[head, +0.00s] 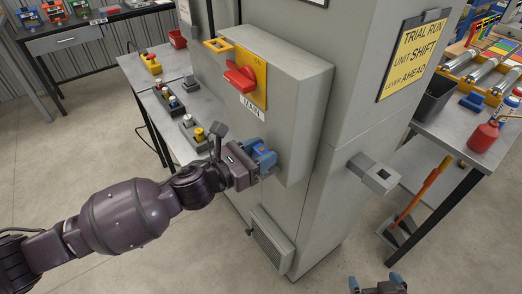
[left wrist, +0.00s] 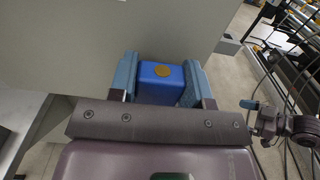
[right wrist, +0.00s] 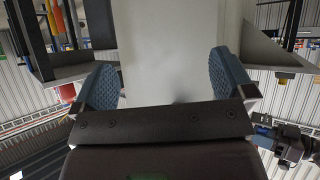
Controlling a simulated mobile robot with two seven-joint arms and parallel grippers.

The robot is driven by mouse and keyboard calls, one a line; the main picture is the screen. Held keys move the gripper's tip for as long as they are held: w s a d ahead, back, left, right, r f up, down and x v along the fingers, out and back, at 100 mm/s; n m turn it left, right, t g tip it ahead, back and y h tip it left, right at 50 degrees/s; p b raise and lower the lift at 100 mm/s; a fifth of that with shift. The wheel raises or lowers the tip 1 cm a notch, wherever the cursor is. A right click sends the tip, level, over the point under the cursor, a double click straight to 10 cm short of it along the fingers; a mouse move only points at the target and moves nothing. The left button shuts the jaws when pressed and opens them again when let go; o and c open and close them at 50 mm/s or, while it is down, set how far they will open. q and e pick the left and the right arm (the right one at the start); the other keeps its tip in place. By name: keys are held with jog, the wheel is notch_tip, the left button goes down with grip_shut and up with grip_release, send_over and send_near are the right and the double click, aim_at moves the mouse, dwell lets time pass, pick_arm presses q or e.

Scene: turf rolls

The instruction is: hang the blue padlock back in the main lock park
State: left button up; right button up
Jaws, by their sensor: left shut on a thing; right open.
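The blue padlock (head: 264,154) is between the fingers of my left gripper (head: 262,160), at the lower front of the grey box marked MAIN (head: 280,110). In the left wrist view the padlock (left wrist: 158,90) shows a blue body with a round brass-coloured disc, and the left gripper (left wrist: 160,75) is shut on it. Its shackle is not clear. The box carries a red handle (head: 240,78) on a yellow plate. I cannot tell which part is the lock park; it may be hidden behind the gripper. My right gripper (head: 376,282) is open and empty, low at the bottom edge; its fingers also show in the right wrist view (right wrist: 165,82).
A yellow square frame (head: 218,44) juts from the box's upper left. A grey socket bracket (head: 375,175) sticks out of the cabinet's right face. A bench (head: 185,145) with switch boxes stands left; another bench with rollers and a red can (head: 484,136) stands right.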

pick_arm(q)
jog(key=shift+f+b, duration=0.3)
jog(key=shift+f, duration=0.25)
pick_arm(e)
jog(key=shift+w+a+f, duration=0.1)
jog(key=shift+w, duration=0.35)
pick_arm(q)
jog(key=shift+f, duration=0.15)
pick_arm(e)
jog(key=shift+f, duration=0.1)
pick_arm(q)
jog(key=o, duration=1)
jog(key=shift+o, duration=0.3)
jog(key=shift+s+a, duration=0.2)
jog(key=shift+a, duration=0.1)
jog(key=v, duration=1)
jog(key=shift+b, duration=0.35)
pick_arm(e)
jog(key=shift+s+f, duration=0.6)
